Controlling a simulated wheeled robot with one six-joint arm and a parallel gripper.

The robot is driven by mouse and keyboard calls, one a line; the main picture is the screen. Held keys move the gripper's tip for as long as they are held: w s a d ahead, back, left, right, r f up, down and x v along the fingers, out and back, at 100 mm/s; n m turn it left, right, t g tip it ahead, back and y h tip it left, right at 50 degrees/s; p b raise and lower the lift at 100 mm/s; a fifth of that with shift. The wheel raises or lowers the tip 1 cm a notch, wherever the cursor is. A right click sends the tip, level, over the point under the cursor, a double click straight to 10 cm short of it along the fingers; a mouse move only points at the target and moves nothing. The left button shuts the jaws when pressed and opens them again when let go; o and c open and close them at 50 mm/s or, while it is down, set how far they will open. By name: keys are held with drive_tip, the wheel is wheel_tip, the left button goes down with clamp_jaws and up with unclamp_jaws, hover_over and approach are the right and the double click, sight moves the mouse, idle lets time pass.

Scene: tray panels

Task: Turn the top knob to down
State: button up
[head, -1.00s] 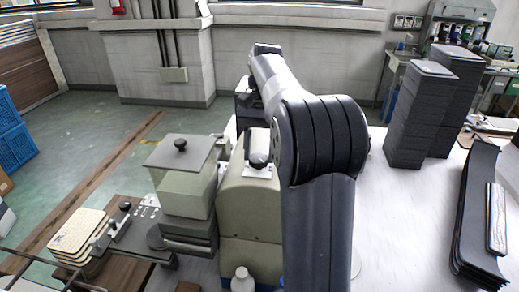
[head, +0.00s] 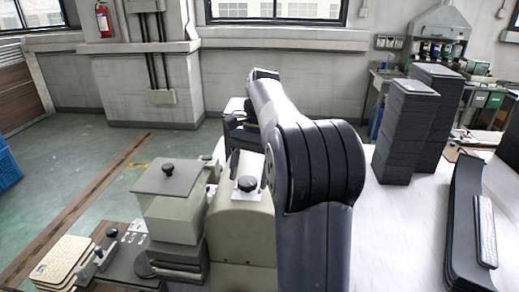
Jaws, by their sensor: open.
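A cream machine (head: 240,222) stands just left of my arm in the head view. On its top a black round knob (head: 247,183) sits on a small white plate, with a dark lever beside it. Another black knob (head: 168,168) sits on the grey lid of a pale box to the left. I cannot tell which of these, if either, is the top knob, nor read its setting. My dark arm rises in the middle and reaches away beyond the machine. My gripper's jaws cannot be made out; the arm and machine hide that area.
Tall stacks of dark panels (head: 407,130) stand at the right on the white table (head: 400,235). A pile of long dark trays (head: 462,225) lies nearer, at the right. Beige panels (head: 62,262) are stacked at the lower left. Green floor (head: 75,165) is open at the left.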

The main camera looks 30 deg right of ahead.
drive_tip(key=m, duration=0.2)
drive_tip(key=m+t, duration=0.2)
drive_tip(key=m, duration=0.1)
drive_tip(key=shift+s+d+m+y, duration=0.1)
drive_tip(key=shift+s+m+y, duration=0.2)
drive_tip(key=shift+y, duration=0.1)
drive_tip(key=m+t, duration=0.1)
drive_tip(key=m, duration=0.1)
drive_tip(key=m+t, duration=0.1)
drive_tip(key=m, duration=0.2)
drive_tip(key=shift+s+m, duration=0.2)
drive_tip(key=shift+m, duration=0.1)
drive_tip(key=m+t, duration=0.1)
drive_tip(key=m, duration=0.2)
drive_tip(key=m+t+h, duration=0.1)
drive_tip(key=m, duration=0.2)
drive_tip(key=shift+s+a, duration=0.2)
drive_tip(key=m, duration=0.2)
drive_tip(key=m+h, duration=0.2)
drive_tip(key=m, duration=0.1)
drive_tip(key=shift+s+a+m+t, duration=0.1)
drive_tip(key=shift+a+m+t, duration=0.2)
drive_tip(key=shift+t, duration=0.1)
drive_tip(key=a+b+v, duration=0.1)
drive_tip(key=v, duration=0.9)
drive_tip(key=shift+s+d+r+h, duration=0.25)
drive_tip(key=shift+d+r+h, duration=0.05)
drive_tip(key=shift+d+r, duration=0.05)
